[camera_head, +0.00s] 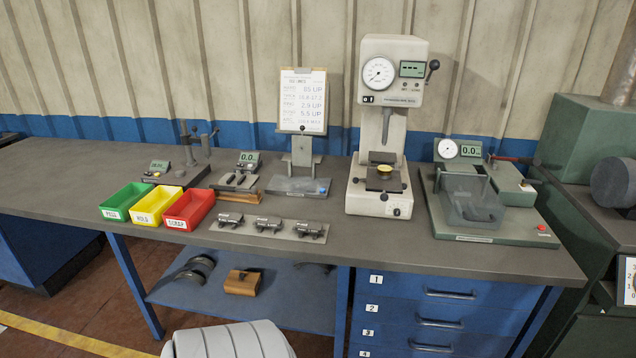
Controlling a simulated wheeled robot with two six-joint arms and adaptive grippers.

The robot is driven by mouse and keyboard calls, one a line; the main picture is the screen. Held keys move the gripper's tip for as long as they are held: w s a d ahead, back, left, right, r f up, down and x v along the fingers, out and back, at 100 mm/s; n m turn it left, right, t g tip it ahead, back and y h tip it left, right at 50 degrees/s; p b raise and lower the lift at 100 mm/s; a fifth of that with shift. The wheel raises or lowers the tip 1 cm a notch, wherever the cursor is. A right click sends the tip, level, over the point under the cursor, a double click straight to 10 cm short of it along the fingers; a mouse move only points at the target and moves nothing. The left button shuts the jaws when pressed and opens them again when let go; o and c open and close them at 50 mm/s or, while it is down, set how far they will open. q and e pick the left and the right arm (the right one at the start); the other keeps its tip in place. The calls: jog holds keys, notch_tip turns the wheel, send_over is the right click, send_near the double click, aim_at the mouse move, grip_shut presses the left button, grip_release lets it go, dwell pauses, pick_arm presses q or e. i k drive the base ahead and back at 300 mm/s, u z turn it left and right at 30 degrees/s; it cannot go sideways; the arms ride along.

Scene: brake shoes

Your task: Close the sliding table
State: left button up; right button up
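No part in view is plainly marked as the sliding table. The green-based machine (488,205) at the right of the bench has a dial, a digital readout, a see-through box-like guard (470,202) and a red button at its front right corner. A dark curved piece shows through the guard, and I cannot tell whether any part there is slid out. The tall cream tester (395,75) stands left of it, with a small dark platform (383,184) bearing a yellow round piece. Neither of my grippers is in view.
Green (125,200), yellow (157,204) and red (189,209) bins stand at the bench's front left. Several small clamp-like parts lie on a grey plate (300,238). Numbered blue drawers (440,318) look shut below. The bench front (440,250) has a bare strip.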

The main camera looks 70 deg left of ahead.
aim_at(392, 184)
jog(key=u, duration=1.75)
jog(key=k, duration=0.65)
jog(key=z, duration=0.5)
jog(key=i, duration=1.2)
jog(key=z, duration=0.6)
